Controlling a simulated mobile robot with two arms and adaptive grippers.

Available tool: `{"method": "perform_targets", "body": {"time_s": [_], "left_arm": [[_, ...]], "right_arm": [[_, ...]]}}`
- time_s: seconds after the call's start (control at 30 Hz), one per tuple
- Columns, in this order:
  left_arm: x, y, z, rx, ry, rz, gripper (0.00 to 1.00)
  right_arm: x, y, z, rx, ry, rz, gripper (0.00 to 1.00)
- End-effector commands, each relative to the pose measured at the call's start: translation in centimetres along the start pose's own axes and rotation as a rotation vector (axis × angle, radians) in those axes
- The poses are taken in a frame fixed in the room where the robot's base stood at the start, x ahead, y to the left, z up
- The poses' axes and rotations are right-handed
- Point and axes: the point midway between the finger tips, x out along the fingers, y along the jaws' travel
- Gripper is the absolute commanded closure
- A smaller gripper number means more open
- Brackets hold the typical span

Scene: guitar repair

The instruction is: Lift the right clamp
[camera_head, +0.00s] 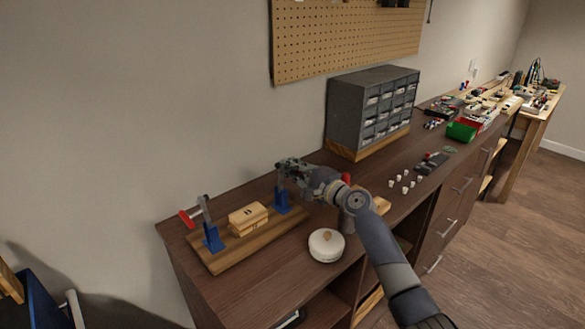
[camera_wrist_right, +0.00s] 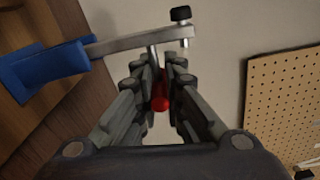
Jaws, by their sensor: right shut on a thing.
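The right clamp (camera_head: 281,198) has a blue base and stands on the right end of a wooden board (camera_head: 262,238). Its upper part is hidden behind my right gripper (camera_head: 284,172) in the head view. In the right wrist view, my gripper (camera_wrist_right: 161,84) is shut on the clamp's red-tipped handle (camera_wrist_right: 161,100). The clamp's metal arm (camera_wrist_right: 130,41) runs from the blue base (camera_wrist_right: 45,70) to a black-capped end. The left clamp (camera_head: 212,234), blue with a red handle, stands on the board's left end. My left gripper is not in view.
A wooden block (camera_head: 248,218) lies on the board between the clamps. A round white container (camera_head: 326,245) stands on the workbench (camera_head: 285,276) near its front edge. A grey drawer cabinet (camera_head: 372,108) stands behind. Several small white pieces (camera_head: 404,184) lie to the right.

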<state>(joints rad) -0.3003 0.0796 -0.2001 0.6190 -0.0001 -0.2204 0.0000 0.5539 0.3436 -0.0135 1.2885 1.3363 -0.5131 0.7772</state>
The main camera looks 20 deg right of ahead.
Motion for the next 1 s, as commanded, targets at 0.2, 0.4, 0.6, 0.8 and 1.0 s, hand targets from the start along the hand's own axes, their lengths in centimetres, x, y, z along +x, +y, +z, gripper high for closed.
{"method": "perform_targets", "body": {"time_s": [0.2, 0.4, 0.6, 0.8, 1.0], "left_arm": [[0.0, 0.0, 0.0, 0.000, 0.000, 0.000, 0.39], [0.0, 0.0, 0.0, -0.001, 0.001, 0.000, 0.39], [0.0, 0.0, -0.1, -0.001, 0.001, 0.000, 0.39], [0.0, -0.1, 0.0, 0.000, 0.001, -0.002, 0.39], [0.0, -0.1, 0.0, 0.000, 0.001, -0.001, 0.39]], "right_arm": [[0.2, -0.1, 0.5, 0.005, -0.010, -0.002, 1.00], [0.1, -0.2, 0.4, 0.003, -0.007, -0.002, 0.67], [0.1, -0.1, 0.2, 0.001, -0.003, -0.002, 0.67], [0.1, -1.0, 0.3, -0.003, -0.003, -0.004, 0.67], [0.1, -4.7, 1.0, -0.004, -0.005, -0.013, 0.67]]}}
